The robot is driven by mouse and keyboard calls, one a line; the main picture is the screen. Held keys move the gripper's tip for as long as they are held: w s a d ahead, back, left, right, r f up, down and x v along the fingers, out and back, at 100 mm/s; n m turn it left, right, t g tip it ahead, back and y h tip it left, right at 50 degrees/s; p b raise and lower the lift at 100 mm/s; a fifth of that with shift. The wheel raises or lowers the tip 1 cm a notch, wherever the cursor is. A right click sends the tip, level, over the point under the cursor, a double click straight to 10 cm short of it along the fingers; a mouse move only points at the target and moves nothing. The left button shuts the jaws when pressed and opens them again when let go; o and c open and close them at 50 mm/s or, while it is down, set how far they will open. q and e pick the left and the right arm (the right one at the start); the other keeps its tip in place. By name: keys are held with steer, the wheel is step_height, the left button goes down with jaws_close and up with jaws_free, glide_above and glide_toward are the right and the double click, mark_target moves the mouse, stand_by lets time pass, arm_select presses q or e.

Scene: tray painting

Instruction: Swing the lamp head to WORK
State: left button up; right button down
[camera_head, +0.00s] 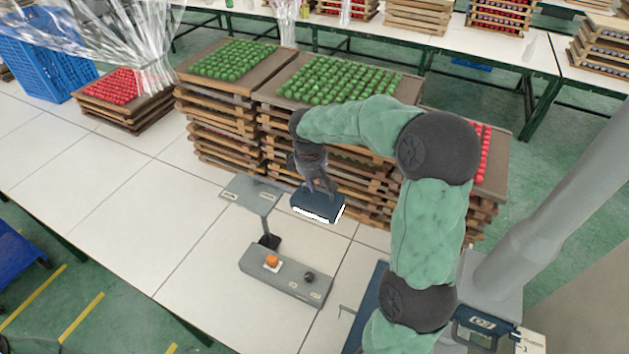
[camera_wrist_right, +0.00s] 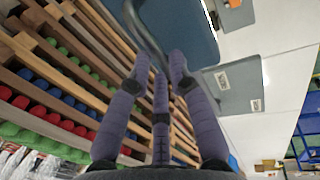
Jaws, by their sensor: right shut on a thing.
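The lamp head (camera_head: 317,205) is a dark blue slab with a bright white lower edge, right of the grey label plate (camera_head: 250,193). The plate stands on a post above the grey base (camera_head: 262,277). My right gripper (camera_head: 321,188) comes down on the lamp head from above. In the right wrist view, my right gripper's purple fingers (camera_wrist_right: 160,70) are shut on the dark curved handle (camera_wrist_right: 143,32) of the blue lamp head (camera_wrist_right: 185,22). The label plate (camera_wrist_right: 240,85) shows beside it. The lettering on the labels is too small to read. My left gripper is out of view.
The base carries an orange button (camera_head: 272,260) and a black knob (camera_head: 308,276). Stacked wooden trays (camera_head: 285,119) with green balls stand close behind the lamp head. A tray of red balls (camera_head: 118,87) stands at the left. The white table (camera_head: 110,185) is clear left of the lamp.

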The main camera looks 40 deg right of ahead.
steer(key=shift+a, duration=0.1)
steer(key=shift+s+a+f+m+b, duration=0.1)
steer(key=shift+s+a+m+b, duration=0.3)
steer(key=shift+a, duration=0.3)
steer(key=a+m+g+b, duration=0.25)
steer(key=a+m, duration=0.55)
steer(key=a, duration=0.8)
steer(key=w+a+m+y+p, duration=0.1)
steer(key=w+a+m+p, duration=0.4)
steer(key=w+a+m, duration=0.4)
steer(key=shift+w+a, duration=0.65)
steer(key=shift+a, duration=0.6)
steer(key=shift+r+g, duration=0.2)
steer(key=shift+g, duration=0.05)
